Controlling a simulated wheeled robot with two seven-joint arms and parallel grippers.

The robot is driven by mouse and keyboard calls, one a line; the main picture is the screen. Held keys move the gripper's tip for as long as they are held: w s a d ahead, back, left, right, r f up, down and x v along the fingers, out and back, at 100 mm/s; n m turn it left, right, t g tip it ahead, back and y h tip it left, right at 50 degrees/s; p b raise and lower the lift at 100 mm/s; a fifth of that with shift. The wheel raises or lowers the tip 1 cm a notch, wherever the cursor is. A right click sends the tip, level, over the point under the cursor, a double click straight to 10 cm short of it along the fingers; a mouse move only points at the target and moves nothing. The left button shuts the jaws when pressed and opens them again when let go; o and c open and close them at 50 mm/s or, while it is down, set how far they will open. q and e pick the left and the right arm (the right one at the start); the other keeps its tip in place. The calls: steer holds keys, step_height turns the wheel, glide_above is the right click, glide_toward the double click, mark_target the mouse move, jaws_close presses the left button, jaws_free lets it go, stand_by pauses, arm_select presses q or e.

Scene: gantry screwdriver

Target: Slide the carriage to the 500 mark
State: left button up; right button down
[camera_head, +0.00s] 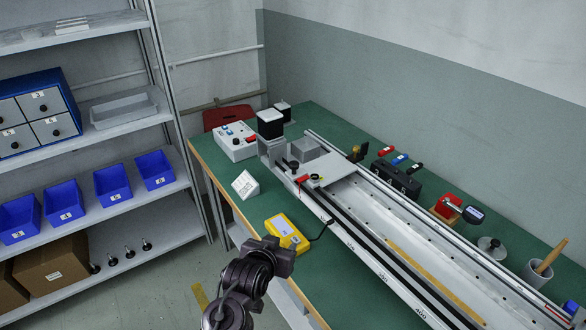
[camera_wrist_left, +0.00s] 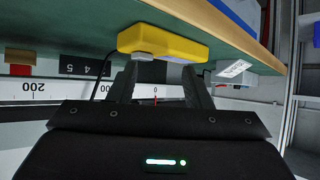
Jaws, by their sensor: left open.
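The carriage (camera_head: 328,168) is a light grey plate at the far left end of the long gantry rail (camera_head: 372,235). A grey block, a black knob and small red and yellow parts sit on or beside it. The scale (camera_head: 375,262) runs along the rail's front side, and a 400 mark shows near the bottom edge. The 500 mark is not in view. My left gripper (camera_head: 284,256) is low at the bench's front edge, apart from the carriage.
A yellow device (camera_head: 286,230) with a cable lies on the green bench (camera_head: 232,180) between my gripper and the rail. A white control box (camera_head: 236,142) stands at the far left. Tools and a black case (camera_head: 396,180) lie behind the rail. A shelf with blue bins (camera_head: 112,183) stands left.

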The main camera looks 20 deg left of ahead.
mark_target(293, 169)
arm_select(q)
steer(key=w+r+t, duration=0.2)
steer(key=w+r, duration=0.1)
steer(key=w+r+n+t+y, duration=0.1)
steer(key=w+r+t, duration=0.1)
steer(key=w+r, duration=0.2)
steer(key=w+a+r+t+y, duration=0.1)
steer(key=w+r+t, duration=0.1)
steer(key=w+r, duration=0.1)
steer(key=shift+w+r+n, duration=0.15)
steer(key=shift+w+n, duration=0.15)
steer(key=shift+w, duration=0.4)
steer(key=w, duration=0.4)
steer(key=w+a, duration=0.1)
steer(key=w, duration=0.1)
steer(key=shift+w, duration=0.35)
steer(key=shift+c, duration=0.4)
jaws_close()
